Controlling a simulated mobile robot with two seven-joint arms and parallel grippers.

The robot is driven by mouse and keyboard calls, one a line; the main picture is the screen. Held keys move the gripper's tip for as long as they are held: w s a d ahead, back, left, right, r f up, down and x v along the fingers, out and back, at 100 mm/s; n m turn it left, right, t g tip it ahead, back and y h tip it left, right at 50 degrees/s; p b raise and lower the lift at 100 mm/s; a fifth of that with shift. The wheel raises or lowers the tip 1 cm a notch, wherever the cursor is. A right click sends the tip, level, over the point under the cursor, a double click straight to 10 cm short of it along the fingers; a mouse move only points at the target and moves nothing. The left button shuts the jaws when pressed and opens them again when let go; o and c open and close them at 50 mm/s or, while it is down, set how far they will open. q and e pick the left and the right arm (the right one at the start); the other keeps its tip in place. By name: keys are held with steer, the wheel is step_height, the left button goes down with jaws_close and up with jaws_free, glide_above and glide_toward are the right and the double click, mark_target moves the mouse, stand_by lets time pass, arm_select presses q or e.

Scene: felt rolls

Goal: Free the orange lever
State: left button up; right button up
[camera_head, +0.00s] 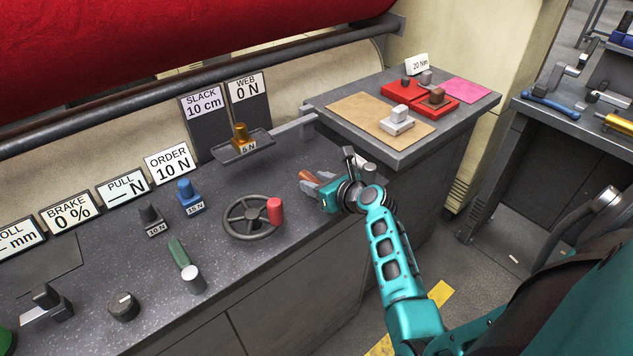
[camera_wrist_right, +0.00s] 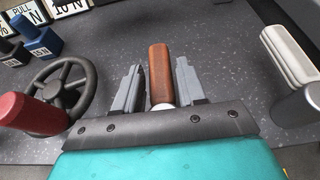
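The orange lever (camera_head: 307,177) has a brown-orange handle and lies near the front right edge of the grey console. In the right wrist view its handle (camera_wrist_right: 160,72) points away from me, with a pale round end near the gripper body. My right gripper (camera_wrist_right: 159,85) has one grey finger on each side of the handle, with a narrow gap showing on the left; contact on the right is unclear. In the head view the right gripper (camera_head: 318,185) partly hides the lever's base. My left gripper is not in view.
A spoked handwheel (camera_head: 243,218) with a red knob (camera_head: 275,210) stands left of the gripper. A cream lever (camera_wrist_right: 290,55) stands close on its right. A green lever (camera_head: 178,252) and blue weight (camera_head: 188,195) are farther left. A side table (camera_head: 330,101) is behind.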

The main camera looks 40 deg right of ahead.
jaws_close()
stand_by(0.4)
